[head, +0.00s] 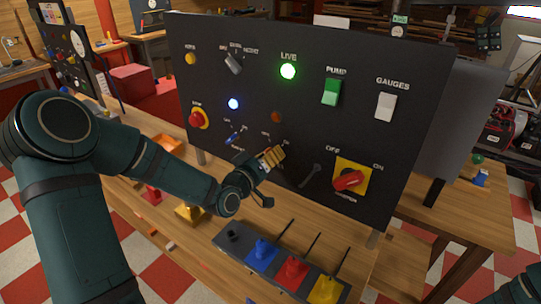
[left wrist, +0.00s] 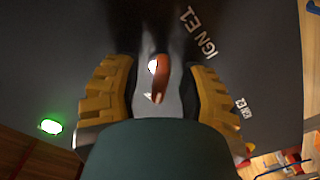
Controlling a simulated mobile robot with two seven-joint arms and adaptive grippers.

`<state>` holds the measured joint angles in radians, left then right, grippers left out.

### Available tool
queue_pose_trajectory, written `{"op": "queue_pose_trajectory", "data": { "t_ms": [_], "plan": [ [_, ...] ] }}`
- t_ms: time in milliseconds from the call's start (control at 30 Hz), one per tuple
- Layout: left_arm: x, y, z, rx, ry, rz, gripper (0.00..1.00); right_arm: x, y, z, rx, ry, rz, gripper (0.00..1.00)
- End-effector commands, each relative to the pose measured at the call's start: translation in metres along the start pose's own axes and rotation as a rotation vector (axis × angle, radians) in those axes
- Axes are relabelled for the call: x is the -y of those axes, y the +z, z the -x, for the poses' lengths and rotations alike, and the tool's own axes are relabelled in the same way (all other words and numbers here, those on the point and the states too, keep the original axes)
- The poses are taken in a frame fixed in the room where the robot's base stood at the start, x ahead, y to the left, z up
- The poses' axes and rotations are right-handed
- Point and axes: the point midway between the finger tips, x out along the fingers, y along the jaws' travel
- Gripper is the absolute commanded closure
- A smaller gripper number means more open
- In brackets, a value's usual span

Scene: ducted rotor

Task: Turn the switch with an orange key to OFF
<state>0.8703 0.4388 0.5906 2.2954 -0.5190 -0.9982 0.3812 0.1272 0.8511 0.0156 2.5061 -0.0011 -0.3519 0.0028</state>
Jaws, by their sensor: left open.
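The switch with the orange key (left wrist: 160,80) is on the dark panel in the left wrist view. Its key is a narrow orange-brown tab between my two fingers, with a label "IGN E1" close by. My left gripper (left wrist: 158,100) is open, with its yellow ridged fingers on either side of the key. I cannot tell whether they touch it. In the head view my left gripper (head: 270,158) is at the lower middle of the panel and hides the key. The OFF marking for this key is not readable. My right gripper is out of view.
The upright black panel (head: 225,100) also carries a blue key switch (head: 235,135), a red emergency button (head: 197,118), a lit green lamp (head: 288,71) and a red rotary switch (head: 348,181) on yellow. Below, a box with coloured levers (head: 292,270) stands on the wooden bench.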

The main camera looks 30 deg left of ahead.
Motion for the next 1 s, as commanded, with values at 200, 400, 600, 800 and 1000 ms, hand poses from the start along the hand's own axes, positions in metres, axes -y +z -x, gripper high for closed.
{"op": "queue_pose_trajectory", "data": {
  "t_ms": [200,400,600,800,1000],
  "plan": [
    [0.001,-0.001,0.031,0.000,-0.003,-0.003,0.59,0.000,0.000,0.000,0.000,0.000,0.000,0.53],
    [0.000,-0.001,0.060,-0.001,-0.002,-0.002,0.59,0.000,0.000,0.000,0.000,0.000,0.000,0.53],
    [0.000,-0.001,0.071,-0.001,0.000,-0.001,0.59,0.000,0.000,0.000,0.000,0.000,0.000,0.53],
    [0.000,0.000,0.071,-0.001,0.001,0.000,0.59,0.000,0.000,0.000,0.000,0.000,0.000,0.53],
    [0.000,0.000,0.071,-0.001,0.001,0.000,0.59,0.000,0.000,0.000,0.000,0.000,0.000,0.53]
  ]
}}
